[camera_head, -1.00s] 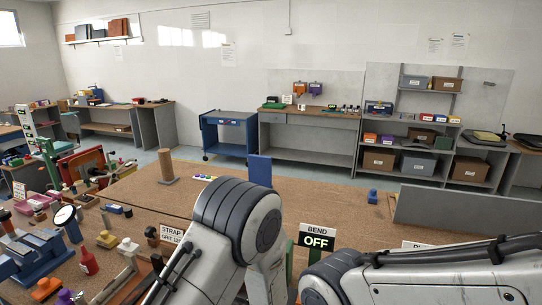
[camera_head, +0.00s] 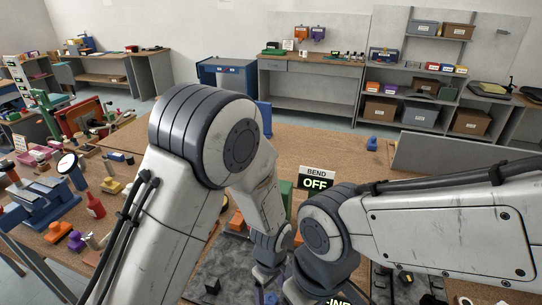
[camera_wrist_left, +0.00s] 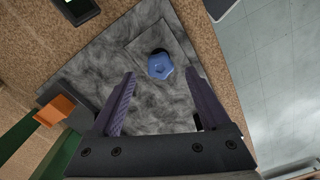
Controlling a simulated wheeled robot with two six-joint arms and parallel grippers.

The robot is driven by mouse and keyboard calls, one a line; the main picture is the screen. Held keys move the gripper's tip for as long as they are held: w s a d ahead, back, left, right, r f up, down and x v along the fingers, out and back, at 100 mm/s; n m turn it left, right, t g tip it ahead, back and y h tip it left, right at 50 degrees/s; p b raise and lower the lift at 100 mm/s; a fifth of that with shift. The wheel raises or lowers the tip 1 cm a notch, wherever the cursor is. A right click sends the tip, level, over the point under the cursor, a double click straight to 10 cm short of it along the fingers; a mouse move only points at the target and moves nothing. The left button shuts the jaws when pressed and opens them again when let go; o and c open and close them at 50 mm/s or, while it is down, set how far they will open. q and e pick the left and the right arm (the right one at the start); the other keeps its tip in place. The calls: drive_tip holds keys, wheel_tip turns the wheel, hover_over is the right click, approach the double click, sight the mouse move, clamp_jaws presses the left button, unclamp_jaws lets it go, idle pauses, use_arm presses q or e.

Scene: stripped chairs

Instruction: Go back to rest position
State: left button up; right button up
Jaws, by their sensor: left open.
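My left gripper (camera_wrist_left: 155,103) is open in the left wrist view, with nothing between its two fingers. A blue star-shaped knob (camera_wrist_left: 160,65) lies beyond the fingertips, over a grey mottled plate (camera_wrist_left: 85,78). In the head view my left arm comes in from the left and bends down at the middle; its fingers cannot be made out there. My right arm comes in from the right and its lower links meet the left wrist in the picture. My right gripper does not show.
A brown worktop (camera_head: 330,150) spans the middle, with a "BEND OFF" sign (camera_head: 316,180). At left stand a blue fixture (camera_head: 45,205), a red bottle (camera_head: 95,204) and several small parts. A grey panel (camera_head: 450,155) stands at right. Benches and shelves line the back wall.

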use_arm(q)
wheel_tip(320, 180, up, 5)
drive_tip(key=shift+f, duration=0.2)
drive_tip(key=s+a+r+m+b, duration=0.1)
drive_tip(key=s+a+r+m, duration=0.1)
drive_tip(key=s+r+m, duration=0.4)
drive_tip(key=s+a+r+m+h+b, duration=0.1)
drive_tip(key=s+a+r+m, duration=0.1)
drive_tip(key=s+r+m, duration=0.5)
drive_tip(key=s+m, duration=0.1)
drive_tip(key=m, duration=0.2)
drive_tip(key=shift+s+a, duration=0.35)
drive_tip(key=shift+a, duration=0.05)
idle(0.4)
